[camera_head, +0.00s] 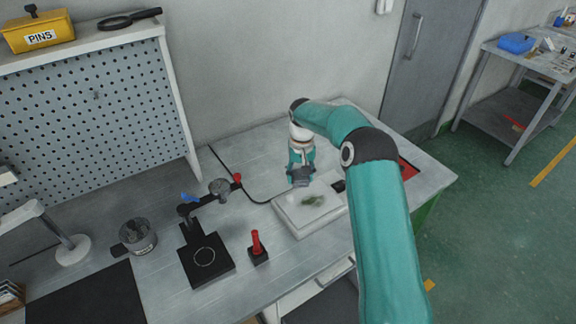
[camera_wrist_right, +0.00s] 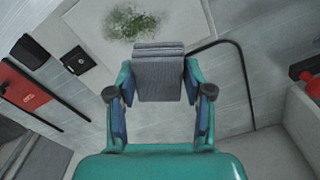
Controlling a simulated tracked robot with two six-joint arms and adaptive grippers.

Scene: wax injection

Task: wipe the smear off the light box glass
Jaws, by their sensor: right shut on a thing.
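The light box (camera_head: 291,218) is a flat white slab on the bench, and its white glass top also fills the upper part of the right wrist view (camera_wrist_right: 92,22). A mottled green smear (camera_head: 314,200) lies on the glass; in the right wrist view the smear (camera_wrist_right: 132,22) shows just beyond the held cloth. My right gripper (camera_head: 300,178) is over the back edge of the light box. It is shut on a folded grey cloth (camera_wrist_right: 160,75), which sits between its fingers. I cannot tell whether the cloth touches the glass. My left gripper is not in view.
A black stand (camera_head: 206,262) with a ring and a red-handled tool (camera_head: 257,246) stand left of the light box. A metal pot (camera_head: 137,237) is further left. A black cable (camera_head: 252,196) runs behind the box. A red item (camera_head: 408,168) lies to its right.

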